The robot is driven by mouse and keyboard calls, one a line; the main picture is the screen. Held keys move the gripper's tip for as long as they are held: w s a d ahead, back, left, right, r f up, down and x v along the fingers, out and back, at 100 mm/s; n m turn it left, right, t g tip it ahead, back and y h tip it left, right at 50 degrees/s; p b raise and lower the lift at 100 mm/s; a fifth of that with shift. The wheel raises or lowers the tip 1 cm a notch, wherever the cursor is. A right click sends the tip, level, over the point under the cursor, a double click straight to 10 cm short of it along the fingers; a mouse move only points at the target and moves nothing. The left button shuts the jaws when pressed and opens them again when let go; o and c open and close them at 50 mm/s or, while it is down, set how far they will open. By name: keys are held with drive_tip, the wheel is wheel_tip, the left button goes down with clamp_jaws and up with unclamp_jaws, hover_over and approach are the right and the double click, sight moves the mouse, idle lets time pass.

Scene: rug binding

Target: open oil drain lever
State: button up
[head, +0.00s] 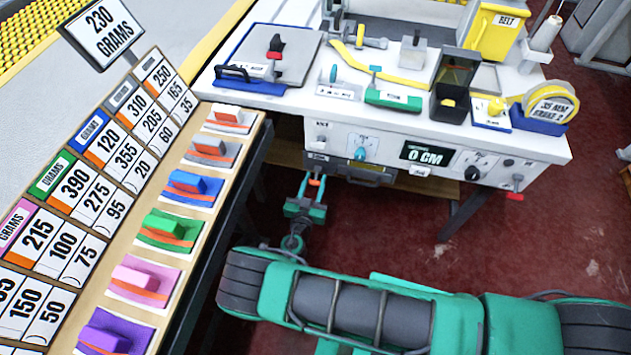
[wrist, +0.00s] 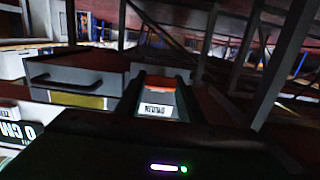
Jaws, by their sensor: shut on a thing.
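The oil drain lever (head: 315,182) is a small orange-tipped part low at the left front of the white bench. My teal gripper (head: 309,184) is at it, with its fingers shut on it. In the wrist view, the lever's orange-red part (wrist: 160,86) shows between the dark fingertips (wrist: 160,92) of my gripper. A white label (wrist: 155,110) sits just below it in that picture; its small print is hard to read. My gripper hides part of the lever, and I cannot tell its exact angle.
A drawer with a dark handle (head: 365,180) is right of the lever; its front (wrist: 75,78) shows left in the wrist view. The bench (head: 540,146) carries tools above. The sample board (head: 250,135) stands close on the left. Red floor (head: 390,235) is open below.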

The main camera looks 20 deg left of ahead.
sight(315, 178)
wheel_tip(315, 178, up, 3)
drive_tip(key=g, duration=0.5)
drive_tip(key=shift+f, duration=0.2)
drive_tip(key=g, duration=0.1)
drive_tip(key=r+g, duration=0.1)
drive_tip(key=g, duration=0.1)
drive_tip(key=shift+w+r, duration=0.1)
drive_tip(key=shift+w, duration=0.2)
drive_tip(key=shift+w+r+g, duration=0.1)
drive_tip(key=shift+r+g, duration=0.05)
drive_tip(key=shift+g, duration=0.55)
drive_tip(key=shift+w+r+g, duration=0.1)
drive_tip(key=shift+r+g, duration=0.05)
drive_tip(key=shift+g, duration=0.55)
drive_tip(key=o, duration=1)
drive_tip(key=shift+o, duration=0.3)
